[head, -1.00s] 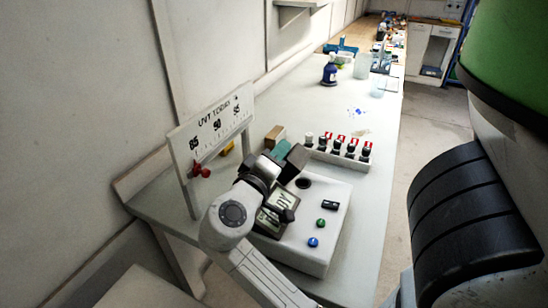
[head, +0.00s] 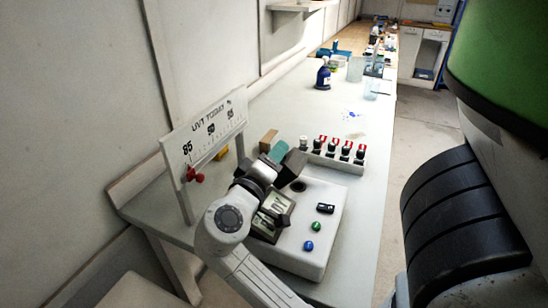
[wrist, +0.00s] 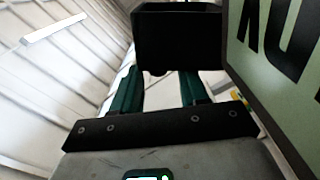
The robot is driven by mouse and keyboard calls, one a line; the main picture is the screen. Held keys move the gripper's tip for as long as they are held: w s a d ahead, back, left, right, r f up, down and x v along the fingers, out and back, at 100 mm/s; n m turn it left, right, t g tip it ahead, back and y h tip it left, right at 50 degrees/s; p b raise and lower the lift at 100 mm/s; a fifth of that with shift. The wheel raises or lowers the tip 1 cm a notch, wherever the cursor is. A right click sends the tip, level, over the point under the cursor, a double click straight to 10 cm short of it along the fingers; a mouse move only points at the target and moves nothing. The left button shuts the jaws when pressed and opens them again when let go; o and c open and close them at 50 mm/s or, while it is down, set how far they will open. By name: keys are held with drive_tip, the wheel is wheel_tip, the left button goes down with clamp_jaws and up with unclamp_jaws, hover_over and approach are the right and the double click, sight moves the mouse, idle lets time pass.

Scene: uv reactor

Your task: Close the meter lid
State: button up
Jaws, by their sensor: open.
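The meter (head: 322,245) is a white box on the bench, with a green button, a blue button, a black switch and a tilted display (head: 272,210). A dark lid-like piece (head: 294,162) stands raised at its back edge, beside a round dark hole (head: 298,186). My gripper (head: 277,151) reaches over the display, its teal fingers close beside the dark piece. In the wrist view my gripper (wrist: 160,78) has its two green fingers apart. A black block (wrist: 178,35) shows just beyond the fingertips; contact cannot be told. The display's large lettering (wrist: 285,55) fills the right side.
A white rack (head: 337,160) of several red-and-black capped vials stands behind the meter. A small brown block (head: 269,140) is near it. A scale board (head: 204,140) with a red knob (head: 196,176) stands to the left. The bench's right strip is clear.

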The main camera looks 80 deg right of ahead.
drive_tip(key=shift+f, duration=0.1)
drive_tip(key=b+v, duration=0.1)
drive_tip(key=v, duration=0.9)
drive_tip(key=shift+a+b, duration=0.35)
drive_tip(key=shift+a, duration=0.05)
